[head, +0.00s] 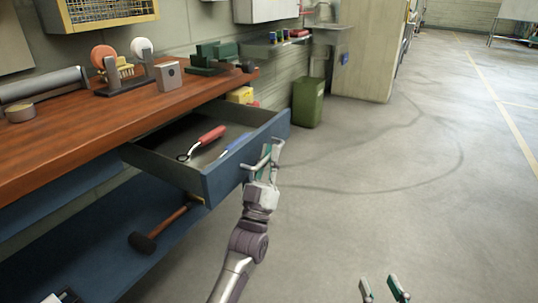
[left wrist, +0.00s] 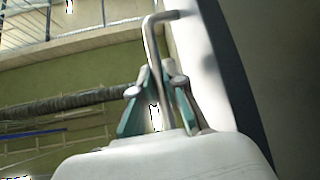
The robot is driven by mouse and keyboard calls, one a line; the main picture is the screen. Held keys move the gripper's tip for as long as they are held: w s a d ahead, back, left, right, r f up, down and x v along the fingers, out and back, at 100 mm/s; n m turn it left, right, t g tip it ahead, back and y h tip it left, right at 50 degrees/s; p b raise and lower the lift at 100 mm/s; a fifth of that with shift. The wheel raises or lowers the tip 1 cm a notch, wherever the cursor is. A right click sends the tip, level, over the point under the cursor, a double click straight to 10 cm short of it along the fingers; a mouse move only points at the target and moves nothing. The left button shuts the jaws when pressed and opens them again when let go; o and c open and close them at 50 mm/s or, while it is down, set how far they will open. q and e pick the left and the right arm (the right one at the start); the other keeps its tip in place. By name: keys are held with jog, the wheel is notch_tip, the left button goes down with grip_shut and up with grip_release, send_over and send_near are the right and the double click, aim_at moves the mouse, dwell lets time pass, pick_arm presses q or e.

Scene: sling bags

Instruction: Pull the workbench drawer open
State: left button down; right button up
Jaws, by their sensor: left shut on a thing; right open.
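The blue workbench drawer (head: 222,178) stands pulled out from under the wooden bench top, open at the top. A red-handled tool (head: 207,138) and a blue-handled tool (head: 234,146) lie inside it. My left gripper (head: 266,162) is at the drawer's front face, shut on the drawer handle (head: 252,168). In the left wrist view the bent metal handle (left wrist: 152,40) passes by the gripper's teal fingers (left wrist: 155,98). My right gripper (head: 384,289) is open and empty at the bottom edge of the head view, over the floor, away from the drawer.
The wooden bench top (head: 100,135) holds a bench grinder (head: 125,70) and other items. A mallet (head: 160,230) lies on the blue lower shelf (head: 95,245). A green bin (head: 307,102) stands beyond the drawer. The floor to the right is clear.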

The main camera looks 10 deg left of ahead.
pick_arm(q)
jog(key=shift+f, duration=0.1)
jog(key=c, duration=1.5)
grip_release()
jog(key=v, duration=1.2)
